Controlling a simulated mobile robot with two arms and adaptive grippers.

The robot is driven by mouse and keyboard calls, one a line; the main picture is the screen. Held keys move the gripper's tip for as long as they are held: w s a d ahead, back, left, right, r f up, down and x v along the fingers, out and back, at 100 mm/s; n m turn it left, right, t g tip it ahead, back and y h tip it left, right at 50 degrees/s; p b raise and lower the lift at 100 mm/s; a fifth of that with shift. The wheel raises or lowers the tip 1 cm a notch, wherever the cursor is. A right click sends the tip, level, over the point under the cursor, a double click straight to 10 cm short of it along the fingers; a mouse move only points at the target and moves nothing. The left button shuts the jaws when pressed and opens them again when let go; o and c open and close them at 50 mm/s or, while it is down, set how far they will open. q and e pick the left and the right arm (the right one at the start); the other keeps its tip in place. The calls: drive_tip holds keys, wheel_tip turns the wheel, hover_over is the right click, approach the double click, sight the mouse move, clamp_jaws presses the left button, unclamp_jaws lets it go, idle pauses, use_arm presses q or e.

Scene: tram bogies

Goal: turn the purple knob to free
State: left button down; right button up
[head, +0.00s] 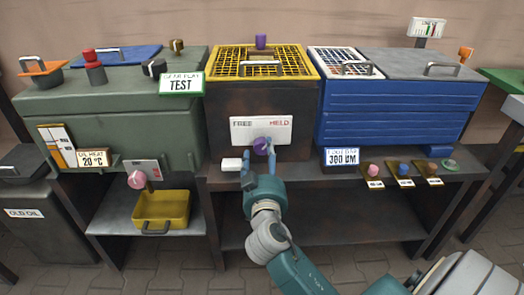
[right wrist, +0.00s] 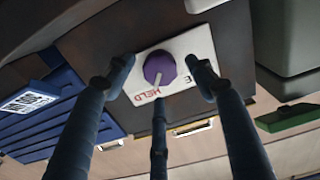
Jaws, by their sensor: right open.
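The purple knob (head: 261,146) sits on a white panel (head: 278,131) marked FREE on the left and HELD on the right, on the front of the brown cabinet (head: 225,108). In the right wrist view the knob (right wrist: 160,67) shows a pale pointer line, which points toward the HELD lettering. My right gripper (head: 259,159) is in front of the knob. In the right wrist view its fingers (right wrist: 161,80) are spread open on either side of the knob, with a gap; a third finger is below it. My left gripper is not in view.
A white block (head: 231,164) lies left of the gripper on the bench edge. A pink knob (head: 137,180) is on the green tank (head: 140,125) to the left. A blue case (head: 395,110) and several small coloured knobs stand to the right. A yellow bin (head: 161,207) sits below.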

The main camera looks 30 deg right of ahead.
sight(262, 146)
drive_tip(key=shift+x, duration=1.3)
drive_tip(key=c, duration=1.1)
drive_tip(key=shift+c, duration=0.2)
